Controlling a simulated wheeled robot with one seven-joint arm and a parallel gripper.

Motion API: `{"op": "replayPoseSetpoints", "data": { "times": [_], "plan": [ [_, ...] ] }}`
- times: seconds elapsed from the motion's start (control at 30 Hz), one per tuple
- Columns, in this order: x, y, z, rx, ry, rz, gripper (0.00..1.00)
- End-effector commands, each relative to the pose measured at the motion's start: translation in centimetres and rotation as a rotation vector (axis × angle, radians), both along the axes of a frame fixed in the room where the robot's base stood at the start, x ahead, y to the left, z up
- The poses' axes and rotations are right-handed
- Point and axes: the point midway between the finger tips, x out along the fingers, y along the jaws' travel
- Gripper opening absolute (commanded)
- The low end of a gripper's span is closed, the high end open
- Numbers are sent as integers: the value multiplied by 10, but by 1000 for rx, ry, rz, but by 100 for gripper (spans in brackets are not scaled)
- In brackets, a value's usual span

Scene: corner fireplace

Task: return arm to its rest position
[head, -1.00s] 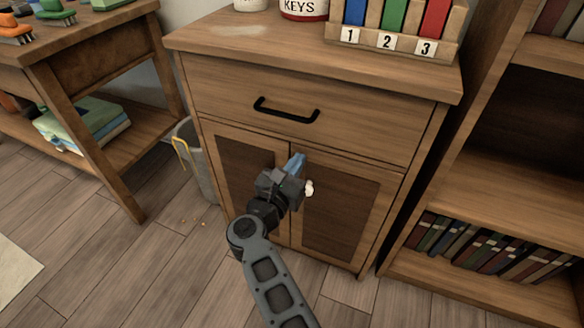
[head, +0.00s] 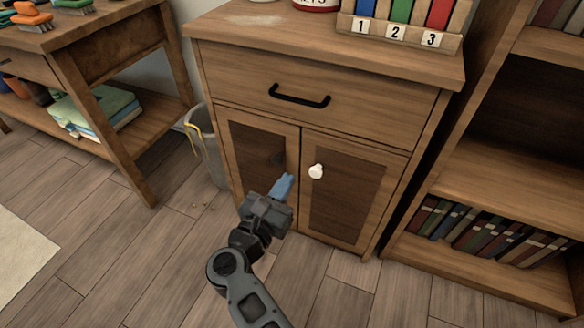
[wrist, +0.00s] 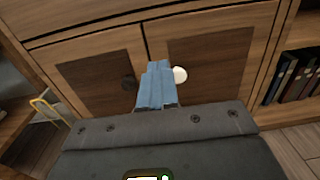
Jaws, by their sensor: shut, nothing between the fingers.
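My gripper (head: 284,186) is in front of the lower doors of a wooden cabinet (head: 330,68). Its blue fingers are together with nothing between them. In the wrist view the closed fingers (wrist: 157,85) point toward the cabinet doors, between a dark knob (wrist: 128,83) and a white knob (wrist: 180,75). In the head view the white knob (head: 316,171) is on the right door, up and right of the fingertips. Both doors and the drawer with its black handle (head: 299,96) are shut. The gripper appears apart from the cabinet.
A grey bin (head: 206,148) with a yellow-edged item stands left of the cabinet. A wooden table (head: 97,62) is further left. A bookshelf (head: 500,165) with books stands on the right. A numbered rack (head: 398,35) is on the cabinet top. Wooden floor in front is open.

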Motion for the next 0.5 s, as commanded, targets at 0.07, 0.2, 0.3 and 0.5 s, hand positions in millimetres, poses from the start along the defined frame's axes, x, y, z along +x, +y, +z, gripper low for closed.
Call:
{"op": "replayPoseSetpoints", "data": {
  "times": [0.07, 0.2, 0.3, 0.5],
  "plan": [
    [-7, 3, 1, 0, 0, 2, 0],
    [-13, 5, 0, 0, 0, 1, 0],
    [-14, 5, 0, 0, 0, 1, 0],
    [-15, -14, -2, -66, -6, 1, 0]
  ]
}}
